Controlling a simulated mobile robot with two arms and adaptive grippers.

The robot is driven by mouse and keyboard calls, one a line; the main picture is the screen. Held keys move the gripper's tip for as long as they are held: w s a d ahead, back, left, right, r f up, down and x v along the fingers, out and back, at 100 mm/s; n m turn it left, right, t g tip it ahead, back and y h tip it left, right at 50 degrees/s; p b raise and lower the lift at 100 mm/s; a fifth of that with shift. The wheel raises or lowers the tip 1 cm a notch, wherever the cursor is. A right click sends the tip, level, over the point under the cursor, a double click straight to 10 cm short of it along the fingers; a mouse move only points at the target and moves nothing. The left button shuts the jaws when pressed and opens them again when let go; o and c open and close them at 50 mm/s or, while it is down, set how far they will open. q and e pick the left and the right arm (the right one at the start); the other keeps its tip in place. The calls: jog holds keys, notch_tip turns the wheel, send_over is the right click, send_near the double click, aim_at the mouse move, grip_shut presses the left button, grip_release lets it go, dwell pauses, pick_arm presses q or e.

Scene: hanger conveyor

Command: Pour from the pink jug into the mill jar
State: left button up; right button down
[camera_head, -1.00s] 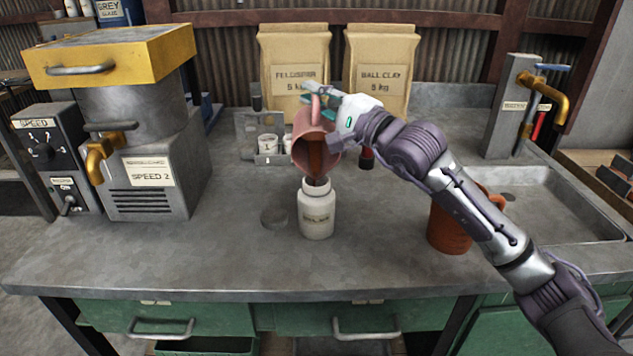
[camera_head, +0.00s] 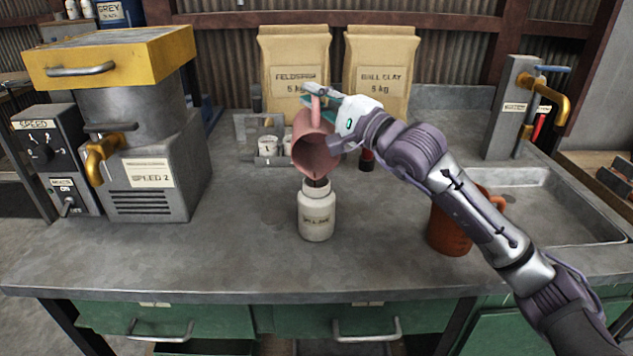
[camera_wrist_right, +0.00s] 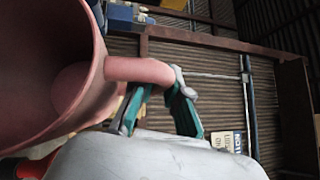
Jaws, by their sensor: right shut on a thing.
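The pink jug (camera_head: 314,150) is tipped steeply, lip down, just above the open mouth of the white mill jar (camera_head: 316,215). A small dark patch shows between lip and mouth; I cannot tell whether liquid is running. My right gripper (camera_head: 322,98) is shut on the jug's handle. In the right wrist view the gripper's green fingers (camera_wrist_right: 160,105) close around the pink handle (camera_wrist_right: 140,70), and the jug's inside looks pink, with no liquid visible. My left gripper is not in view.
An orange-brown jug (camera_head: 450,225) stands on the right, partly behind my right arm, near the sink (camera_head: 560,215). A grey machine (camera_head: 150,170) stands left. The bench front left is clear.

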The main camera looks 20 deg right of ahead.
jog(key=shift+w+r, duration=0.1)
jog(key=shift+r, duration=0.05)
jog(key=p, duration=0.1)
jog(key=w+m+p, duration=0.1)
jog(key=shift+w+d+r+g+p, duration=0.1)
jog(key=shift+d+r+g+p, duration=0.1)
jog(key=shift+r+g+p, duration=0.15)
jog(key=w+p, duration=0.1)
jog(key=p, duration=0.1)
jog(key=w+m+g+h+p, duration=0.1)
jog(key=p, duration=0.1)
jog(key=w+d+r+m+g+p, duration=0.1)
jog(key=p, duration=0.1)
jog(key=shift+w+p, duration=0.15)
jog(key=shift+p, duration=0.15)
jog(key=shift+w+f+m+h, duration=0.15)
jog(key=shift+m+h, duration=0.15)
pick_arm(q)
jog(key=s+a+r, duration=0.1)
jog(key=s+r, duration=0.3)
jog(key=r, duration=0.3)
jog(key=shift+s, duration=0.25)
pick_arm(e)
jog(key=shift+f, duration=0.2)
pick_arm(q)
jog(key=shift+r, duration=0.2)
pick_arm(e)
jog(key=shift+w, duration=0.1)
